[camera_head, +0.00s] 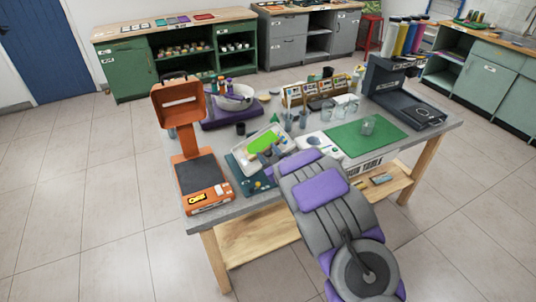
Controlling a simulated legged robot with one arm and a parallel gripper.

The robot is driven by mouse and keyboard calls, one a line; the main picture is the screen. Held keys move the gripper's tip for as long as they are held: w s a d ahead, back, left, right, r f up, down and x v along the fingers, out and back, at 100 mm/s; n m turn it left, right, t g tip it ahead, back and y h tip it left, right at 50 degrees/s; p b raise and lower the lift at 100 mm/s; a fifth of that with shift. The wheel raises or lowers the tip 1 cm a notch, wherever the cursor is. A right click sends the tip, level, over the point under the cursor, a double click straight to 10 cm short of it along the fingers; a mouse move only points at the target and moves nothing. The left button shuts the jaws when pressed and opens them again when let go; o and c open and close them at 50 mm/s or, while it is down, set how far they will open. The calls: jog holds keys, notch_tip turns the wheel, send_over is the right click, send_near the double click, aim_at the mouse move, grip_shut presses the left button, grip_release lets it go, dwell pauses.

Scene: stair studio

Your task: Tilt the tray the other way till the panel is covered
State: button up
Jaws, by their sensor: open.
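A pale-rimmed tray (240,161) sits on the grey table, just beyond the end of my arm. A bright green panel (264,143) shows in its upper middle, and much of the green is bare. The tray looks turned at an angle; its tilt is too small to read. My gripper (270,158) is at the tray's near right side and is open. My grey and purple arm hides part of the tray's near side, and I cannot tell whether the fingers touch it.
An orange stand (187,145) with a dark plate is left of the tray. Glass beakers (303,118) stand right of the tray, near a green mat (365,138) and a dark machine (390,85). Tiled floor surrounds the table.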

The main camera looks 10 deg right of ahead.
jog(key=p+v, duration=0.8)
jog(key=v, duration=0.9)
jog(key=shift+d+p, duration=0.15)
jog(key=shift+p, duration=0.15)
dwell(0.4)
